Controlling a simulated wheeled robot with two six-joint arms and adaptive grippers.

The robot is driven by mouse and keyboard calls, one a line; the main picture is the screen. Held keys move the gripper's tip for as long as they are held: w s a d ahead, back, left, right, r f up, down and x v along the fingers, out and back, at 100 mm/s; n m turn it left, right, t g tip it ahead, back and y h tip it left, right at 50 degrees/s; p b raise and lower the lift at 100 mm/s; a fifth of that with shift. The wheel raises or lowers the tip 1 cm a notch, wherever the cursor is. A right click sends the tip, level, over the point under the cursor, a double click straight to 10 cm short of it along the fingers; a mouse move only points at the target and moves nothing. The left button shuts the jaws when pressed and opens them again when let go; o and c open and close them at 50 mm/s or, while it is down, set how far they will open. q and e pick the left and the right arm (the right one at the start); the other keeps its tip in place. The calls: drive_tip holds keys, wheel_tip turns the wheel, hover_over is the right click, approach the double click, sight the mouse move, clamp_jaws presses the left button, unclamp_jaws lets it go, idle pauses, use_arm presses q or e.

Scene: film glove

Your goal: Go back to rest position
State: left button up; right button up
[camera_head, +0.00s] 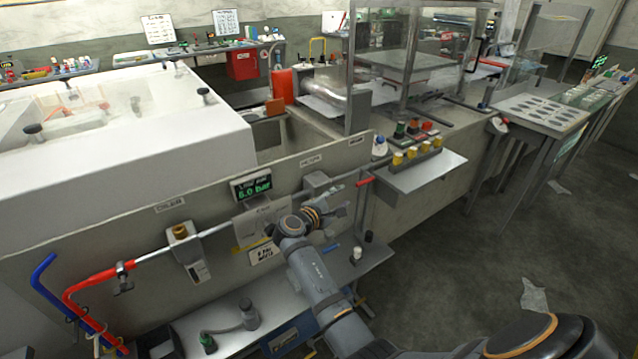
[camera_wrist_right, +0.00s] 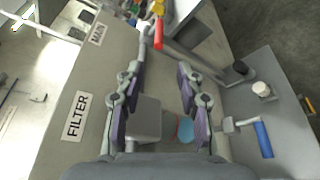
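My right gripper (camera_head: 338,208) is in front of the grey panel, its arm coming up from the lower right of the head view. In the right wrist view the same gripper (camera_wrist_right: 160,75) is open, with a clear gap between its purple-padded fingers. A grey box (camera_wrist_right: 147,120) shows between the fingers, nearer the left one, and nothing appears gripped. In the head view this box (camera_head: 316,182) sits on the panel just above the gripper. My left gripper is not in view.
A pipe with a red lever (camera_head: 365,181) runs along the panel (camera_head: 110,235). A shelf with yellow buttons (camera_head: 425,172) juts out at right. Below are a blue handle (camera_head: 332,248) and a low bench (camera_head: 225,310). The floor (camera_head: 480,240) at right is largely clear.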

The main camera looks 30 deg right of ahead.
drive_tip(key=s+a+f+m+g+y, duration=0.1)
drive_tip(key=s+f+m+y, duration=0.5)
drive_tip(key=s+f, duration=0.6)
drive_tip(key=s+a+m+g+y, duration=0.1)
drive_tip(key=s+a+m+y, duration=0.1)
drive_tip(key=s+a+y, duration=0.35)
drive_tip(key=s+a+m+y, duration=0.2)
drive_tip(key=s+a, duration=0.5)
drive_tip(key=s, duration=0.4)
drive_tip(key=s+d+f+g, duration=0.1)
drive_tip(key=s+f, duration=0.1)
drive_tip(key=f, duration=1.2)
drive_tip(key=s+d+f+g, duration=0.1)
drive_tip(key=d+f, duration=0.1)
drive_tip(key=f, duration=1.2)
drive_tip(key=s+f, duration=1.4)
drive_tip(key=s, duration=0.4)
drive_tip(key=shift+d+f+m+g, duration=0.25)
drive_tip(key=shift+f+m+g, duration=0.05)
drive_tip(key=shift+f+g, duration=0.1)
